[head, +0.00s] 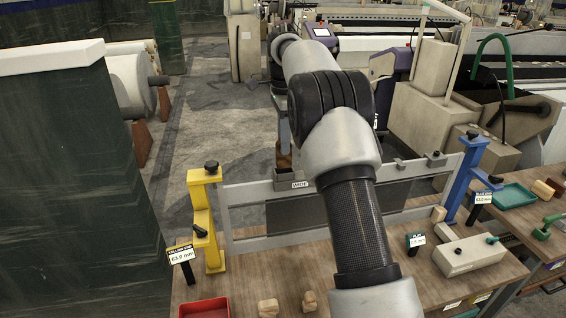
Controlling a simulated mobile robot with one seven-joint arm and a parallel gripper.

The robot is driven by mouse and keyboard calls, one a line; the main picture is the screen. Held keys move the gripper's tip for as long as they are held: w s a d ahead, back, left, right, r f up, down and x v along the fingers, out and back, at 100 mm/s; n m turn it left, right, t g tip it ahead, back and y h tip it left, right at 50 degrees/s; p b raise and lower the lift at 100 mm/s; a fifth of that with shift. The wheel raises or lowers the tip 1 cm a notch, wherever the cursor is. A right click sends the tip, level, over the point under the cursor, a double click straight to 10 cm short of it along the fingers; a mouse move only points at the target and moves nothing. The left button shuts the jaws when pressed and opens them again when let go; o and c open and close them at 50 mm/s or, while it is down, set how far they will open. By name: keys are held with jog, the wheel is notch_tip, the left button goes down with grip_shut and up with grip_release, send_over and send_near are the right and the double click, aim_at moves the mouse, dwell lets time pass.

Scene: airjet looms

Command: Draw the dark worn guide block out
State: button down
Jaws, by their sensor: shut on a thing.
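My gripper (284,138) is at the far end of my arm, pointing down behind the frame's top rail and partly hidden by my forearm. It is shut on a dark brown block (283,156), which I take to be the worn guide block; only a small part shows. Whether the block touches the box cannot be told.
A grey frame (245,190) with a dark mesh panel stands on the wooden table (255,272), between a yellow post (214,225) and a blue post (464,180). A red tray (205,309), wooden blocks (268,307) and a beige case (468,255) are nearer. A dark green panel (75,170) stands left.

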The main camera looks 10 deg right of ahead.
jog(key=shift+r, duration=3.1)
